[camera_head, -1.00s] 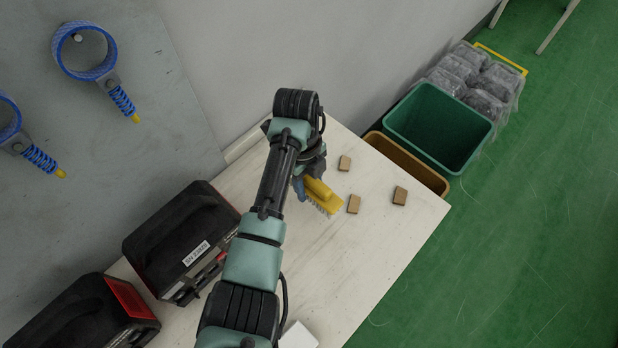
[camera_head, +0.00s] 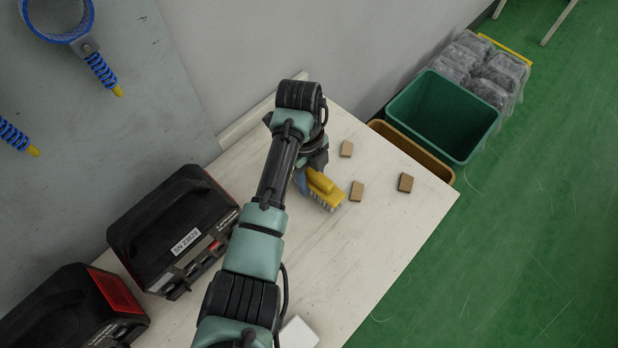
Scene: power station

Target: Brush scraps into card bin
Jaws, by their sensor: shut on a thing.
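My gripper (camera_head: 304,182) is shut on a yellow brush (camera_head: 322,184) with pale bristles facing down, low over the table. My arm hides part of the grip. Three small brown scraps lie on the pale table (camera_head: 385,235): one scrap (camera_head: 346,149) up and right of the brush, one scrap (camera_head: 357,191) just right of its bristles, and one scrap (camera_head: 405,182) farther right. A brown-yellow bin (camera_head: 437,171) stands beyond the table's upper right edge, partly hidden by the table and a green bin (camera_head: 399,104). I see no label on either bin.
Two black cases, one (camera_head: 165,225) labelled and one (camera_head: 60,310) nearer, stand left of my arm. A white item (camera_head: 299,335) lies at the bottom. Grey wrapped bundles (camera_head: 488,65) stand behind the green bin. The table's right part is clear beyond the scraps.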

